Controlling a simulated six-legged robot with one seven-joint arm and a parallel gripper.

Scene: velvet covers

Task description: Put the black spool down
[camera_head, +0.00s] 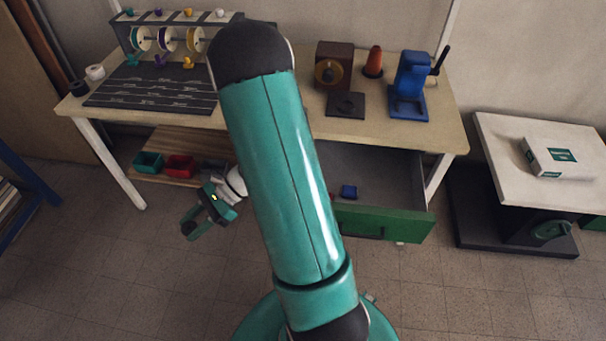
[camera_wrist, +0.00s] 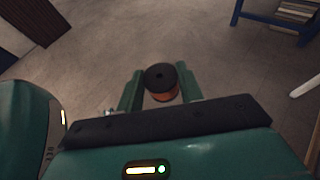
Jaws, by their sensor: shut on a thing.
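A spool (camera_wrist: 161,80) with a black top and an orange-brown side is held between the two green fingers of my gripper (camera_wrist: 160,88) in the wrist view. The fingers touch it on both sides, and bare floor shows beyond it. In the head view my gripper (camera_head: 192,226) hangs low in front of the workbench, left of the open drawer. The spool cannot be made out clearly there. A small black roll (camera_head: 79,88) lies at the left end of the workbench top (camera_head: 290,122); I cannot tell if it is a spool.
A rack (camera_head: 180,35) with several spools stands at the back left. A slotted dark mat (camera_head: 150,90) lies before it. A lower shelf (camera_head: 150,174) holds a green bin (camera_head: 148,162) and a red bin (camera_head: 180,166). The green-fronted drawer (camera_head: 385,222) sticks out.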

